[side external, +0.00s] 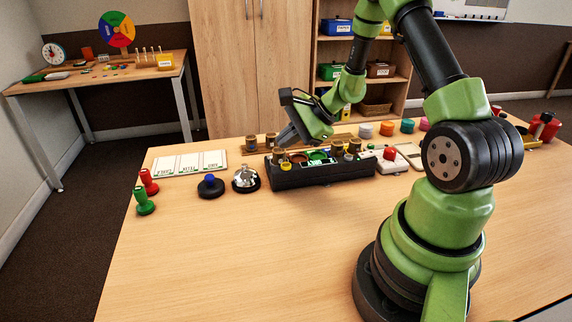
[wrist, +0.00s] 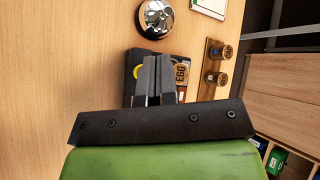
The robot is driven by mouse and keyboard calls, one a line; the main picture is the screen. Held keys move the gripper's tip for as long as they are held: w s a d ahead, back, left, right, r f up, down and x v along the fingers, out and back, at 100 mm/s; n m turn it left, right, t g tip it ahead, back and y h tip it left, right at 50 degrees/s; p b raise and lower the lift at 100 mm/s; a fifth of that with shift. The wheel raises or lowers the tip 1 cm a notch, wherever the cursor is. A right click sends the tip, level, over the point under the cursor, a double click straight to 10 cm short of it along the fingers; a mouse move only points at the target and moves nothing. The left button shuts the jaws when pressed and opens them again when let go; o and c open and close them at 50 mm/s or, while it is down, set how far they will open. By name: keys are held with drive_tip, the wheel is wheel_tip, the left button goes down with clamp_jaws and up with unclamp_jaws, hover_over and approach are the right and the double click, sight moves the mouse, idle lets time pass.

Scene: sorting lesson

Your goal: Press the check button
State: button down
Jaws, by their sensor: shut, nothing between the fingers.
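No button is readably marked as the check button. A blue button on a round black base (side external: 210,186) stands at the left of the table. A red button (side external: 389,153) sits on a white box right of the black tray. A silver bell (side external: 245,179) is beside the blue button; it also shows at the top of the wrist view (wrist: 155,17). My gripper (side external: 281,141) is above the back left of the black tray, apart from both buttons. In the wrist view its fingers (wrist: 156,62) are together, empty, over the tray's end.
The black tray (side external: 318,176) holds several coloured pieces. A wooden holder with brown cylinders (side external: 261,146) stands behind it. White labelled cards (side external: 190,164) and red (side external: 148,182) and green (side external: 144,203) stampers are at the left. The front of the table (side external: 230,260) is clear.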

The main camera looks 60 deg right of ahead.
drive_tip(key=shift+r, duration=1.05)
drive_tip(key=shift+a+r, duration=0.1)
drive_tip(key=shift+r, duration=0.05)
drive_tip(key=s+a+r+n+g, duration=0.1)
drive_tip(key=s+a+r+n, duration=0.3)
drive_tip(key=a+r+n, duration=0.25)
drive_tip(key=s+a+r+n+g, duration=0.2)
drive_tip(key=s+a+r+n, duration=0.2)
drive_tip(key=a+r+n, duration=0.3)
drive_tip(key=s+a+r+n+t+h, duration=0.2)
drive_tip(key=s+r+n, duration=0.2)
drive_tip(key=s, duration=0.5)
drive_tip(key=shift+a, duration=0.3)
